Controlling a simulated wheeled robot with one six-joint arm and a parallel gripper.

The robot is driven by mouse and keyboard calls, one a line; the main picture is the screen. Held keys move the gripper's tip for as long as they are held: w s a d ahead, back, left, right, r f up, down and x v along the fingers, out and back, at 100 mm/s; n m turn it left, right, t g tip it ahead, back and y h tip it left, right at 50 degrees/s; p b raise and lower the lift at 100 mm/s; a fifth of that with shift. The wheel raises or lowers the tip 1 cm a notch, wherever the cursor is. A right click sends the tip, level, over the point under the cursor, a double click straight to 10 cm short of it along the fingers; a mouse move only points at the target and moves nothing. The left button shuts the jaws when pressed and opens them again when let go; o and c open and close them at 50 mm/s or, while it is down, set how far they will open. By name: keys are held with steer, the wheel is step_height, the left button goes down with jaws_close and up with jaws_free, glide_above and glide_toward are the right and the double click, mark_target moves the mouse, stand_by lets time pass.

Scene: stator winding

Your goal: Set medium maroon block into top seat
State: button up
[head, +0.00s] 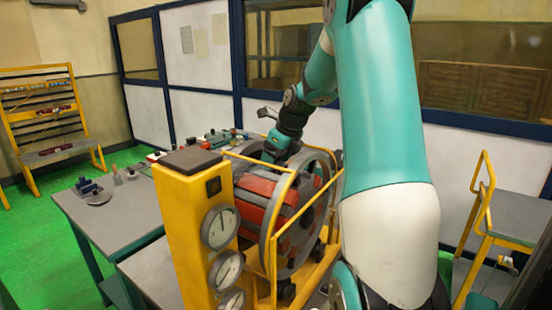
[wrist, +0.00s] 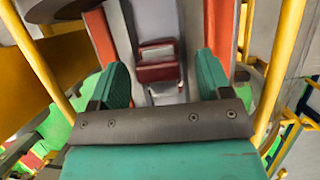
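In the wrist view, a maroon block (wrist: 158,72) with a pale grey patch lies in a grey channel of the stator, between red-orange bars. My gripper (wrist: 163,80) has its two green fingers apart, one on each side of the block in the picture. A gap shows between each finger and the block, and nothing is held. In the head view, the stator (head: 258,188), a drum of red and grey segments, sits within round metal rings. My gripper (head: 278,148) is at the drum's upper back, its fingertips hidden.
A yellow frame (head: 330,192) with upright bars surrounds the drum. A yellow gauge column (head: 185,220) stands before it. Grey tables (head: 110,225) hold small parts at left. A yellow rack (head: 40,115) stands far left. Green floor is open on the left.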

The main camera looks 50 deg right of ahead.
steer(key=a+v, duration=0.1)
steer(key=v, duration=1.6)
steer(key=shift+d+r, duration=0.25)
steer(key=shift+d, duration=0.2)
